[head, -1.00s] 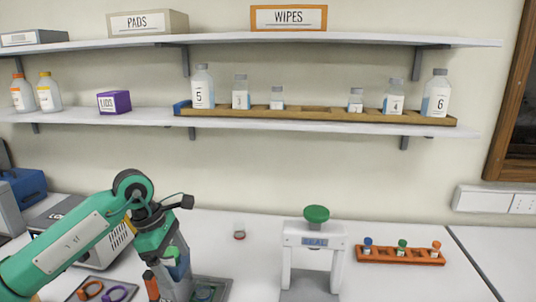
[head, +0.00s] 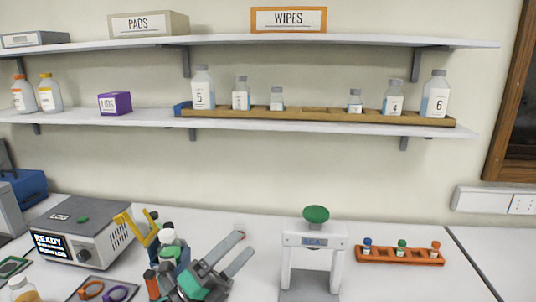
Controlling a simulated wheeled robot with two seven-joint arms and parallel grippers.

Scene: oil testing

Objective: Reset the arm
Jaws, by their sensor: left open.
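My left gripper (head: 244,244) is low over the bench left of the white press. Its two grey fingers point up and to the right in the head view and stand apart, with nothing seen between them. A small item with a reddish part (head: 241,234) shows just by the upper fingertip, mostly hidden; I cannot tell if they touch. The green and grey gripper body is beside a cluster of bottles, including one with a white cap (head: 168,237). My right gripper is not in view.
The white press (head: 314,240) with a green knob stands right of the gripper. An orange rack (head: 400,257) holds three small vials further right. A grey device (head: 85,235) reading READY, a yellow bracket (head: 135,226) and a ring tray are left. Shelves with bottles are above.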

